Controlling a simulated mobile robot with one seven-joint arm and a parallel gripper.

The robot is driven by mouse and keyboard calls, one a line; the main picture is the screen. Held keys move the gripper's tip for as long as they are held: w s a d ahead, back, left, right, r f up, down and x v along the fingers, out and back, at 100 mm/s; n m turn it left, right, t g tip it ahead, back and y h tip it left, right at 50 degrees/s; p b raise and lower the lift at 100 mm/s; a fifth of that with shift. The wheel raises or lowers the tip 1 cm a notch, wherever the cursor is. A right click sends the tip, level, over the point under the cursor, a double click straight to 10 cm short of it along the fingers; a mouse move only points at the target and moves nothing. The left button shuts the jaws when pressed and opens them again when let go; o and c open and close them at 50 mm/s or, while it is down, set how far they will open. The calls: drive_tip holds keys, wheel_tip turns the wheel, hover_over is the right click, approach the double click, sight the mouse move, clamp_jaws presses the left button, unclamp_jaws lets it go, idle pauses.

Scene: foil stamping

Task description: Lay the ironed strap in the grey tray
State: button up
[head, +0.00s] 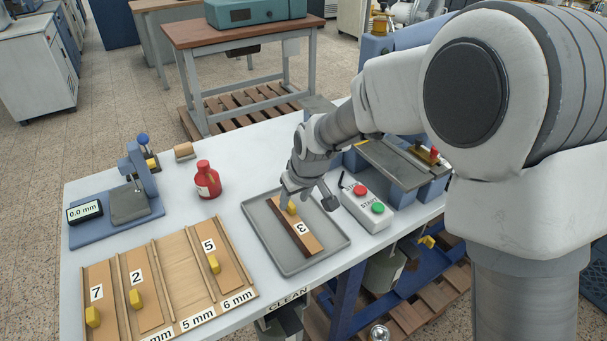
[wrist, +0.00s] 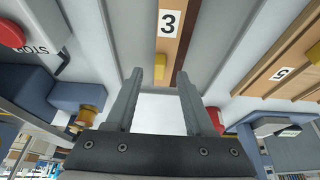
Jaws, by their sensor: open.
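The tan strap (head: 312,244) with a white "3" label and a dark brown stripe along one edge lies lengthwise in the grey tray (head: 327,256). A yellow tab (head: 291,208) stands on its far end. My gripper (head: 290,197) is over that end, close to the tab. In the wrist view the strap (wrist: 165,45) runs away from my gripper (wrist: 159,76). The two fingers are spread apart, with the yellow tab (wrist: 161,63) just ahead of the gap between the tips. Nothing is held.
A wooden rack (head: 178,255) at the front left holds straps marked 7, 2 and 5, with one empty slot. A red bottle (head: 208,182) and a thickness gauge (head: 128,196) stand behind. A button box (head: 365,206) is right of the tray, beside a press (head: 394,165).

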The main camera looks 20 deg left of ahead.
drive_tip(key=v, duration=1.4)
drive_tip(key=shift+d+r+p, duration=0.15)
drive_tip(key=shift+r+p, duration=0.15)
drive_tip(key=shift+r, duration=0.05)
drive_tip(key=shift+s, duration=0.15)
